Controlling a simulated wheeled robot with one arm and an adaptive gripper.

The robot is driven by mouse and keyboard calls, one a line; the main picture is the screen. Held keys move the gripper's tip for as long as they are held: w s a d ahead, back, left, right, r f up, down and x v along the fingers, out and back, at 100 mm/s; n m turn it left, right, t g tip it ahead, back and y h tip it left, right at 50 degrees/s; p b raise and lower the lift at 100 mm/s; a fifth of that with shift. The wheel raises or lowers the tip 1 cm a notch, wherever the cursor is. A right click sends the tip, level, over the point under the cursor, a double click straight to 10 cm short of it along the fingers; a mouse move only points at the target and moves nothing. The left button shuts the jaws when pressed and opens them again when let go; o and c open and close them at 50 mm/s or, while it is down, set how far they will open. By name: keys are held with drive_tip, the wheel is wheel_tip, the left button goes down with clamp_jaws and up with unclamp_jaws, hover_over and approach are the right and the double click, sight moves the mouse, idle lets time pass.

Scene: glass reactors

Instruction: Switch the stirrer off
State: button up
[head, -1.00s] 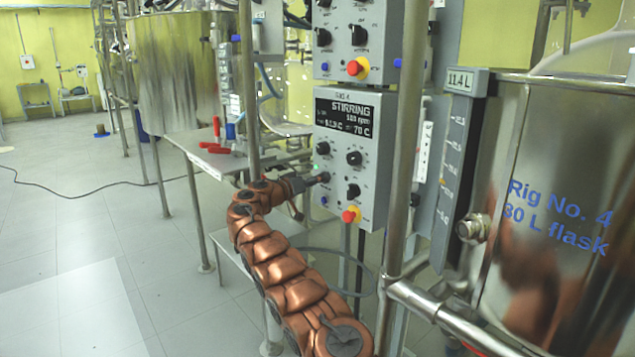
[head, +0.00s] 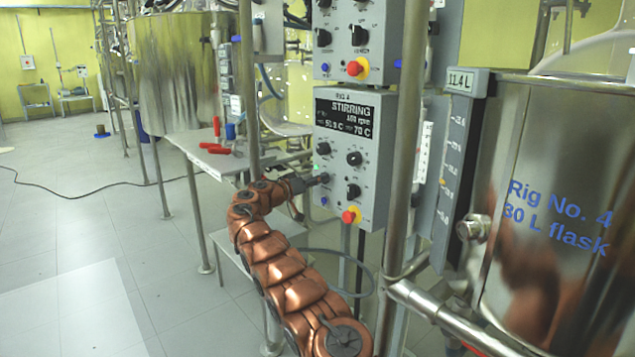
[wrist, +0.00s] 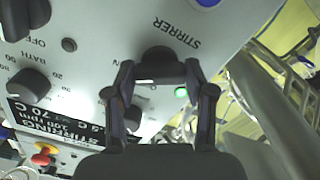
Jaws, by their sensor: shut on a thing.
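The grey control box of Rig 4 (head: 372,178) hangs at the middle of the head view, with its display (head: 345,116) lit and reading STIRRING. The black stirrer knob (wrist: 160,64) sits beside the printed word STIRRER in the wrist view. My gripper (wrist: 160,76) has a finger on each side of this knob and is shut on it. In the head view my gripper (head: 310,182) reaches the lower left of the box and hides part of the knob. A green lamp (wrist: 181,92) glows near the knob.
A red emergency button (head: 350,216) sits low on the box, close to my gripper. A metal post (head: 401,150) stands just right of the box, and another post (head: 248,90) stands left of it. The steel flask vessel (head: 500,170) fills the right side.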

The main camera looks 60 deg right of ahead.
drive_tip(key=shift+n, duration=0.3)
drive_tip(key=n+p, duration=0.5)
drive_tip(key=n, duration=0.6)
drive_tip(key=shift+p, duration=0.4)
drive_tip(key=o, duration=1.2)
drive_tip(key=shift+c, duration=0.2)
